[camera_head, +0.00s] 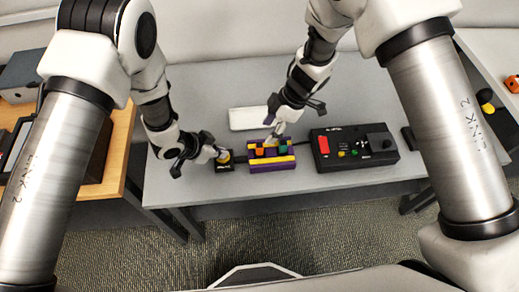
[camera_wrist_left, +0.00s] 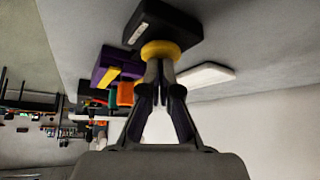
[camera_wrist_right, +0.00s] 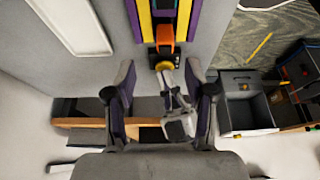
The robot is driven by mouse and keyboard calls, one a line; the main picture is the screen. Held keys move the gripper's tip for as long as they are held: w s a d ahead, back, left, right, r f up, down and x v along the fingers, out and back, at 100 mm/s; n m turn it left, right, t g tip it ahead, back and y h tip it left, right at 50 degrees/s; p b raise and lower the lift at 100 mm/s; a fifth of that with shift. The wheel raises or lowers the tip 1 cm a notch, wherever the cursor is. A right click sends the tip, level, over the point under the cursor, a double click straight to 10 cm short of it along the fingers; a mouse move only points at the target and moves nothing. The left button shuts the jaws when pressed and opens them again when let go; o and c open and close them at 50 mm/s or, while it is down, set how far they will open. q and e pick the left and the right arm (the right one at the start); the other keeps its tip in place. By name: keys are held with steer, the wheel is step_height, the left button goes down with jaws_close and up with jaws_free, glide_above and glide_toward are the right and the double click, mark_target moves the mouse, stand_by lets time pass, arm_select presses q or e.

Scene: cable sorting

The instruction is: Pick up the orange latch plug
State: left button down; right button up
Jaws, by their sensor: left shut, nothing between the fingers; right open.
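The orange latch plug (camera_head: 259,151) sits in the purple and yellow holder (camera_head: 272,165) at the middle of the table. It also shows in the right wrist view (camera_wrist_right: 165,36) and the left wrist view (camera_wrist_left: 125,94). My right gripper (camera_head: 273,139) is open and empty, above the holder. In the right wrist view its fingers (camera_wrist_right: 160,80) stand apart, with the plug ahead of them. My left gripper (camera_head: 222,154) is shut with nothing between its fingers. Its tips are at the yellow button (camera_wrist_left: 160,48) of a small black box (camera_wrist_left: 165,22), left of the holder; contact is unclear.
A green plug (camera_head: 283,149) sits in the same holder. A black control box (camera_head: 354,160) with a red part lies to the right. A white tray (camera_head: 248,118) lies behind the holder. The left part of the grey table is clear.

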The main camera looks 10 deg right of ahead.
mark_target(262, 145)
steer(key=x, duration=0.8)
steer(key=shift+s+f, duration=0.25)
steer(key=shift+s, duration=0.15)
steer(key=shift+w+a+f, duration=0.1)
steer(key=shift+a+f, duration=0.05)
steer(key=shift+f, duration=0.15)
jaws_close()
